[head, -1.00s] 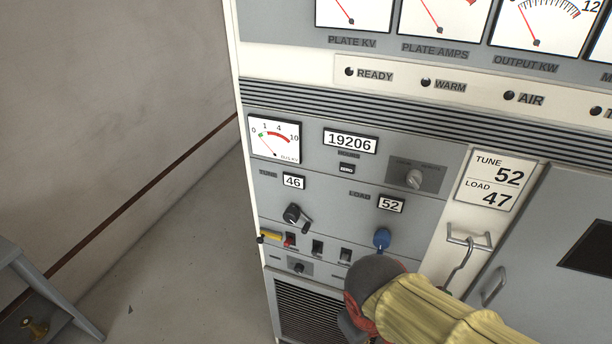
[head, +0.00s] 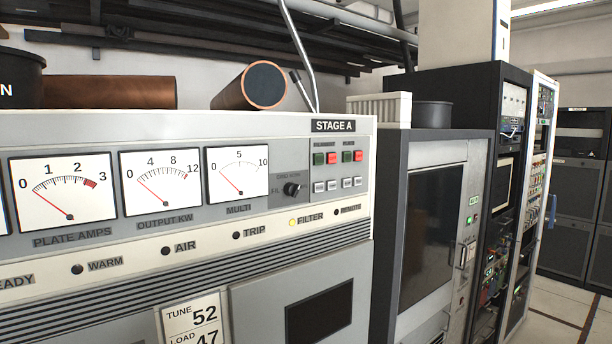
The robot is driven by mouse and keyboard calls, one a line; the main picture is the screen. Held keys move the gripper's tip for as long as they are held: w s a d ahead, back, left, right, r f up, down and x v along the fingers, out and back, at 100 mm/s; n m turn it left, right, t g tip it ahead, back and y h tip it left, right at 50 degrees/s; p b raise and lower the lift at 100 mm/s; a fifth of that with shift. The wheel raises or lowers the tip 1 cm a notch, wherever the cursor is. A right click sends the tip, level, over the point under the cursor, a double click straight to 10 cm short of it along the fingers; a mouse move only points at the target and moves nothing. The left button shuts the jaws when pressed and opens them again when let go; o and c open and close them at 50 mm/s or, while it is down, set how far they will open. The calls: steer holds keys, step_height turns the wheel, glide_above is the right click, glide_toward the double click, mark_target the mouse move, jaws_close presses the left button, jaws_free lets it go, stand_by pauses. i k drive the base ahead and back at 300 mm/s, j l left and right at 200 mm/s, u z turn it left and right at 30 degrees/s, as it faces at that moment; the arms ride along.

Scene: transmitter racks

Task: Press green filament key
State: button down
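The cabinet marked STAGE A (head: 333,126) has a key panel at its upper right. Two pairs of keys sit there, each a green key beside a red one. The left pair has a green key (head: 319,159) and a red key (head: 331,158), under a small blurred label that seems to read filament. The right pair has a green key (head: 348,156) and a red key (head: 358,156), under another small label. No key looks clearly lit. My gripper is not in view.
Below the keys are several small grey buttons (head: 332,185) and a black knob (head: 291,189). Copper pipes (head: 262,86) lie on top. Other racks (head: 430,230) stand right.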

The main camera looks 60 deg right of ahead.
mark_target(319, 159)
steer(key=z, duration=1.95)
